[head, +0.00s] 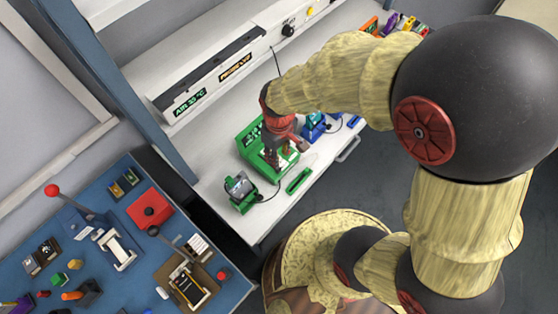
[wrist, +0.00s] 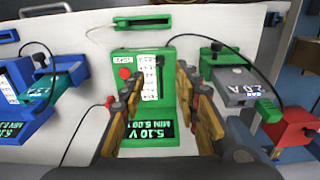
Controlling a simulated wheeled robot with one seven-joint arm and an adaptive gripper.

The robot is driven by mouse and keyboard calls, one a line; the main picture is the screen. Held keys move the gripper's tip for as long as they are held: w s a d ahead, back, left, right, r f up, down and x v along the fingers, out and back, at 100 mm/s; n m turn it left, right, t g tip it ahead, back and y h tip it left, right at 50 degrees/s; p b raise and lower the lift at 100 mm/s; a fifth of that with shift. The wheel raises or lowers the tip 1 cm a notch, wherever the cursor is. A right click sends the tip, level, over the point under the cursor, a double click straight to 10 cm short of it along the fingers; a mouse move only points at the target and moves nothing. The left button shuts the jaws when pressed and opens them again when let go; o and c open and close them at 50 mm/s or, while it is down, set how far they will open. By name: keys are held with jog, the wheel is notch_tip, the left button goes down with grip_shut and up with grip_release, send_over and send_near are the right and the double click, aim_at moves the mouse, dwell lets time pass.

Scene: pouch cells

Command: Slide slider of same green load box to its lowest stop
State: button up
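The green load box (wrist: 145,138) is in the middle of the wrist view. Its face has a red button, a white scale and a dark upright slider slot (wrist: 161,82). A dark knob seems to sit near the slot's upper end in this view, but it is small. Its display reads 5.10 V, MIN 5.00. My gripper (wrist: 158,80) is open, with one finger on each side of the box's face and nothing visibly between them. In the head view the green load box (head: 249,138) is partly hidden behind my gripper (head: 284,158).
A grey unit reading 2.0 A (wrist: 240,87) stands in a green holder at right, beside a red box (wrist: 290,131). A blue load box (wrist: 20,118) is at left. A green bar (head: 299,181) lies near the white bench's front edge. Cables cross the bench.

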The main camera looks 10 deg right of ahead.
jog(key=shift+r, duration=1.45)
jog(key=s+d+r+m+t+b, duration=0.1)
jog(key=s+d+r+m+t, duration=0.1)
jog(key=r, duration=0.8)
jog(key=s+d+r+m+t+b, duration=0.1)
jog(key=s+d+r+m+t, duration=0.2)
jog(key=d+r, duration=0.4)
notch_tip(320, 180, up, 3)
jog(key=s+m, duration=0.1)
jog(key=s, duration=0.1)
jog(key=shift+s+r+m+t+b, duration=0.15)
jog(key=shift+s+m+t+b, duration=0.15)
jog(key=shift+s+m+b, duration=0.1)
jog(key=shift+c, duration=0.4)
dwell(1.8)
